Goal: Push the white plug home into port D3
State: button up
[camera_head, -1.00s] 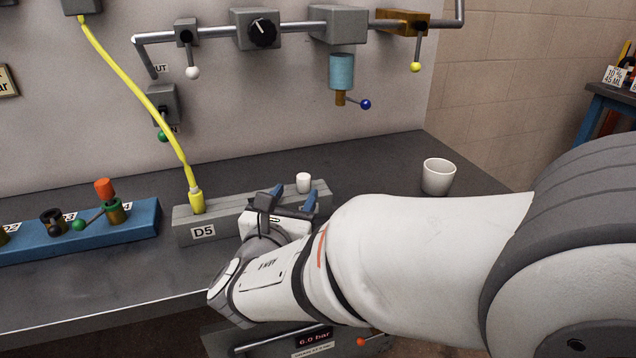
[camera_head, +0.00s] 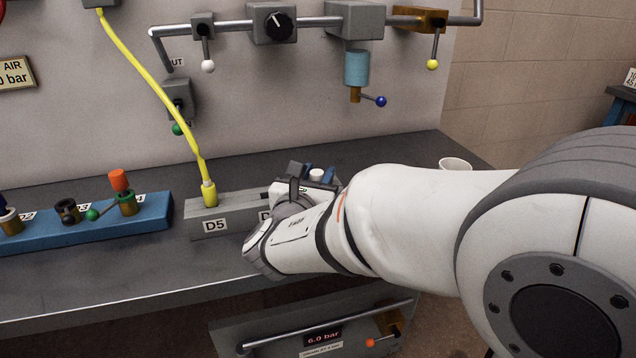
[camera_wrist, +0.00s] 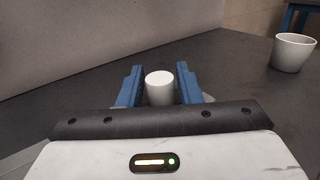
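The white plug (camera_head: 317,175) is a short white cylinder near the right end of the grey block (camera_head: 250,203). In the wrist view the white plug (camera_wrist: 159,88) stands between my two blue fingers, with narrow gaps seeming to show on both sides. My gripper (camera_head: 318,176) is open around it; it also shows in the wrist view (camera_wrist: 160,84). The plug's lower end is hidden. The label D3 on the blue block (camera_head: 150,220) at left is partly covered by a black ring fitting (camera_head: 66,212).
A yellow hose (camera_head: 155,90) runs down to the D5 end of the grey block. A green-knobbed valve with an orange cap (camera_head: 119,180) stands on the blue block. A white cup (camera_wrist: 292,52) is on the bench at right. Pipes and valves line the wall.

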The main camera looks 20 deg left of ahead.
jog(key=c, duration=0.6)
jog(key=shift+r, duration=0.1)
